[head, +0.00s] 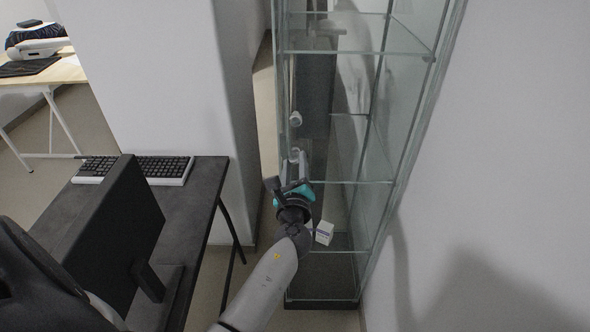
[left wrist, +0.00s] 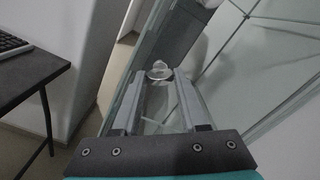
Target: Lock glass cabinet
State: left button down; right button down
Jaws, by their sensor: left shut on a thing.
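The tall glass cabinet (head: 352,160) stands against the wall at the right of centre in the head view, with glass shelves and a dark base. A pale round knob (head: 296,118) is on its left front edge, and a second one is lower, at my fingertips. My left gripper (head: 295,160) points at this edge. In the left wrist view its two fingers (left wrist: 160,78) are closed on a small round silvery knob (left wrist: 159,70). Whether the cabinet is locked cannot be seen. My right gripper is not in view.
A small white box (head: 324,233) shows low in the cabinet. A dark desk (head: 205,195) with a keyboard (head: 150,168) and a monitor (head: 118,235) stands to the left. A white wall pillar (head: 165,80) is behind it. A narrow floor gap lies between desk and cabinet.

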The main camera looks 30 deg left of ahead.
pick_arm(q)
jog(key=n+b, duration=0.1)
jog(key=n, duration=0.1)
jog(key=n+b, duration=0.2)
jog(key=n, duration=0.1)
jog(key=shift+f+n, duration=0.2)
jog(key=shift+n, duration=0.1)
jog(key=n+b, duration=0.2)
jog(key=n, duration=0.3)
jog(key=shift+b, duration=0.35)
jog(key=shift+r+n, duration=0.1)
jog(key=shift+n, duration=0.3)
jog(key=shift+c, duration=2.2)
grip_release()
jog(key=shift+a, duration=0.1)
